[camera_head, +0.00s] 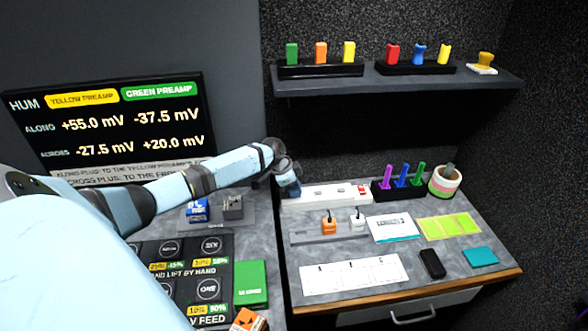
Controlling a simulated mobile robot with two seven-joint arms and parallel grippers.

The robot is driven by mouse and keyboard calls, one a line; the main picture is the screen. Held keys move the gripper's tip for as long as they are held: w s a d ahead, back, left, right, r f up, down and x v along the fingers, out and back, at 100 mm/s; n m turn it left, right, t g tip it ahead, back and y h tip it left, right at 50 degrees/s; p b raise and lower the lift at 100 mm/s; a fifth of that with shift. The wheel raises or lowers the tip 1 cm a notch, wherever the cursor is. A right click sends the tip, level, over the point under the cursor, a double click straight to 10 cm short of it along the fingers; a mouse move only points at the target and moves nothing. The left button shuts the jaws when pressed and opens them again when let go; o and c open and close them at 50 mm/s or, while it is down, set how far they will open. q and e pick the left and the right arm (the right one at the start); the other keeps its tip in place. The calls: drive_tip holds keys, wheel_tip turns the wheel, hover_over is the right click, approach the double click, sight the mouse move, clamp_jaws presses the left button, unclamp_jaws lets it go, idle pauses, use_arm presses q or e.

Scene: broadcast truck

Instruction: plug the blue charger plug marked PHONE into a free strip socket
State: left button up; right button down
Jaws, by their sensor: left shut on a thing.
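The white power strip (325,192) lies along the back of the right desk, with a red switch near its right end. My left gripper (289,183) reaches in from the left and points down at the strip's left end. It is shut on a small dark-blue thing, apparently the blue charger plug (292,190), mostly hidden by the gripper. I cannot read its marking, nor tell whether it is above the strip or touching it. My right gripper is out of view.
A black holder with coloured markers (402,179) and a tape-ringed cup (445,181) stand right of the strip. A shelf (400,84) overhangs the back. A card (393,228), labelled sheet (353,274) and black device (432,263) lie in front.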

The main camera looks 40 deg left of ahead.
use_arm(q)
drive_tip(key=o, duration=1)
drive_tip(key=v, duration=1.3)
drive_tip(key=shift+r, duration=0.35)
drive_tip(key=shift+s+a, duration=0.1)
